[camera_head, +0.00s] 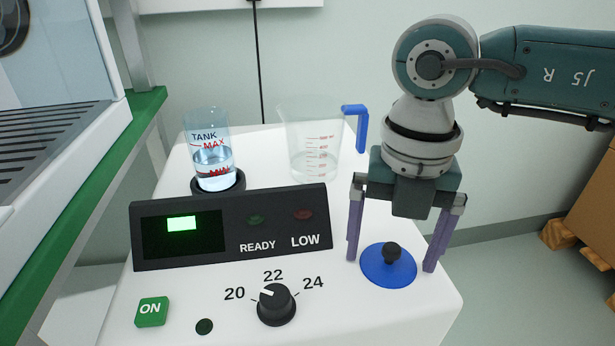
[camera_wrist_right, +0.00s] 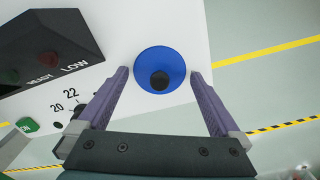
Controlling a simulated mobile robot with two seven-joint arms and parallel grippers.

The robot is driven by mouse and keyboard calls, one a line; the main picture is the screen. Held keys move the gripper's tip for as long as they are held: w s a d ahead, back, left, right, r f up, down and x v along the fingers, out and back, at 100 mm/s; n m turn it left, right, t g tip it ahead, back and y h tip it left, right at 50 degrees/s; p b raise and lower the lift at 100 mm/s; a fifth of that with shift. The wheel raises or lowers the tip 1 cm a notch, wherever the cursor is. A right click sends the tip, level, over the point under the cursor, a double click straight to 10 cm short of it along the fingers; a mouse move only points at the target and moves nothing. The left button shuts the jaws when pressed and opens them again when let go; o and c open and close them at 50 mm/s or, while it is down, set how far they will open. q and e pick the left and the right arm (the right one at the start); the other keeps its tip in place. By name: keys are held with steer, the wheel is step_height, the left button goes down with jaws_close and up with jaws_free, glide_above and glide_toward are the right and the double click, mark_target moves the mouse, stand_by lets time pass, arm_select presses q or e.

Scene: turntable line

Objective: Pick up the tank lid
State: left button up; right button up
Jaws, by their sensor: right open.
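The tank lid (camera_head: 377,268) is a blue disc with a black knob, lying flat on the white machine top at its right side. It also shows in the right wrist view (camera_wrist_right: 146,80), between and beyond the fingertips. My right gripper (camera_head: 394,263) is open, with its purple fingers pointing down on either side of the lid and nothing held. The gripper also shows in the right wrist view (camera_wrist_right: 158,75). The clear tank (camera_head: 212,150), marked MAX and MIN, stands open at the back left, with water in it. My left gripper is not in view.
A clear measuring jug (camera_head: 310,150) with a blue handle stands behind the black display panel (camera_head: 240,225). A knob (camera_head: 277,304) and a green ON button (camera_head: 152,312) are at the front. The white top (camera_head: 425,305) ends just right of the lid.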

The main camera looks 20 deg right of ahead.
steer(key=c, duration=1.2)
steer(key=shift+o, duration=0.2)
steer(key=shift+r, duration=0.15)
